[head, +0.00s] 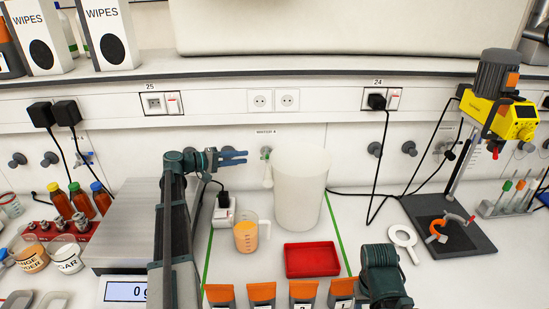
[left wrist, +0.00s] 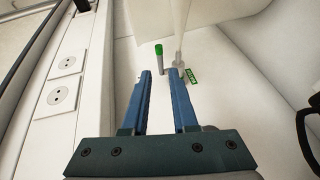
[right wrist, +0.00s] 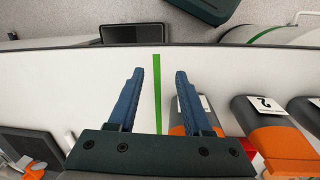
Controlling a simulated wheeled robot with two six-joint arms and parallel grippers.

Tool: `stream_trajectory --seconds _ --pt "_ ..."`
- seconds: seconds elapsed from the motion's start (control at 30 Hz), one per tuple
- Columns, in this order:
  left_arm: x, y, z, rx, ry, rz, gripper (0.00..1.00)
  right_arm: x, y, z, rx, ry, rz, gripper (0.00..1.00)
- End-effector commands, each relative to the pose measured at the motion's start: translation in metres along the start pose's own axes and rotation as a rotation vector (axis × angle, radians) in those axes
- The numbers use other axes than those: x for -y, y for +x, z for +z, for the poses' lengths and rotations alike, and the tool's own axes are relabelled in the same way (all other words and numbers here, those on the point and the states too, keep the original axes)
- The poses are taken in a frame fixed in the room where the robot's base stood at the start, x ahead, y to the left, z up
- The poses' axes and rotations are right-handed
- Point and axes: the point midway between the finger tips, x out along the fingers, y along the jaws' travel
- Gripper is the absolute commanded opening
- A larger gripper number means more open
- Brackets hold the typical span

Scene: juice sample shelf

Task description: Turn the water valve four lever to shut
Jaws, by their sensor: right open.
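The water 4 valve (head: 265,153) is on the back wall under its "WATER 4" label, with a pale spout (head: 267,175) hanging below it. In the left wrist view, a grey stem with a green tip (left wrist: 159,55), apparently the lever, stands just beyond my fingertips. A pale tube (left wrist: 180,30) and a small green tag (left wrist: 192,77) are beside it; I cannot read the tag. My left gripper (head: 246,157) points right toward the valve, open and empty, apart from the lever. My right gripper (right wrist: 159,72) is open and empty above the bench front.
A tall translucent container (head: 301,190) stands right of the spout. Below are a beaker of orange juice (head: 246,236), a red tray (head: 312,260) and a white plug adapter (head: 222,218). Sockets (head: 273,100) line the wall above. A stand with a yellow head (head: 512,120) is at right.

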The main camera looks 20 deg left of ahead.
Motion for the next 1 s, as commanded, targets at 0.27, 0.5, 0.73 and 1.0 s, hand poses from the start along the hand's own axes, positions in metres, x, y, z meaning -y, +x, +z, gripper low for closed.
stream_trajectory --seconds 0.27,0.5,0.73,1.0 --pt "0.001 0.040 0.000 0.004 0.001 0.000 0.27 0.001 0.008 -0.001 0.000 0.000 0.000 0.50" --pt "0.001 0.089 0.000 0.002 0.000 0.000 0.27 0.002 0.017 -0.001 0.000 0.000 0.000 0.50" --pt "0.001 0.122 0.000 0.002 0.000 0.000 0.27 0.002 0.022 -0.001 0.000 0.000 0.000 0.50" --pt "0.000 0.137 0.000 0.001 0.000 0.000 0.27 0.002 0.024 -0.001 0.000 0.000 0.000 0.50"
